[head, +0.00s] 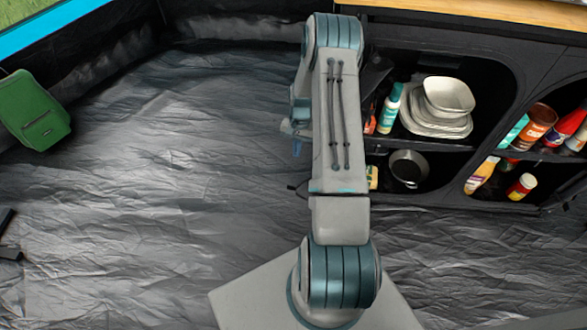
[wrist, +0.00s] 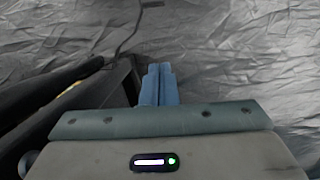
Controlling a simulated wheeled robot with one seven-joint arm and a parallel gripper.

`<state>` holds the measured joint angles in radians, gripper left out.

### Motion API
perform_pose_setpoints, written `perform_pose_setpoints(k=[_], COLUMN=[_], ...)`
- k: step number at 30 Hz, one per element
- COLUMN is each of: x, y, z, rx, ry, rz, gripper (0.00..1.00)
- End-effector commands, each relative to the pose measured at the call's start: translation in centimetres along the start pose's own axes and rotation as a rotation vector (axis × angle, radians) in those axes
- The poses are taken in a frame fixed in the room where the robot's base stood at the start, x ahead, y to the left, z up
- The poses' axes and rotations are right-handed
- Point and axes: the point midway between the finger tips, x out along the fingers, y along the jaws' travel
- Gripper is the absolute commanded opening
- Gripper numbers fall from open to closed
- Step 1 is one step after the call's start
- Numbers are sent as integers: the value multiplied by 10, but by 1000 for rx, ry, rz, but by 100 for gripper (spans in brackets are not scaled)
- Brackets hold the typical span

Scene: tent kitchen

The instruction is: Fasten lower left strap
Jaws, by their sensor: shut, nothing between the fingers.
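My gripper (wrist: 159,70) shows in the wrist view with its two blue fingers together and nothing between them. In the head view its blue fingers (head: 297,147) show only in part beside my arm, left of the black fabric cabinet (head: 430,203). In the wrist view the cabinet's dark edge (wrist: 125,80) is close to the left of the fingers. A thin dark strap-like piece (wrist: 130,35) lies over the floor beyond the fingertips, apart from them. A small dark end (head: 293,187) sticks out at the cabinet's lower left in the head view. Whether it is fastened cannot be told.
The cabinet shelves hold stacked pale dishes (head: 437,112), a metal pan (head: 408,168) and several bottles. A wooden top (head: 480,12) lies above. A green case (head: 35,108) stands at the far left. The wrinkled grey floor (head: 150,170) between is clear.

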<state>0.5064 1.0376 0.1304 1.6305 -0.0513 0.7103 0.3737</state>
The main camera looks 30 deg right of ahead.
Motion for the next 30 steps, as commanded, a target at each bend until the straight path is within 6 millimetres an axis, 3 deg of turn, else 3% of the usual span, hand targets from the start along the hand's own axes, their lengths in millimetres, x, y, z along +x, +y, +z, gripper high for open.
perform_pose_setpoints(k=[14,21,30], x=[99,101,102], y=[0,0,0], z=[1,28,40], rx=[-1,-3,-1], ry=[-4,0,0], rz=[1,1,1], gripper=[0,0,0])
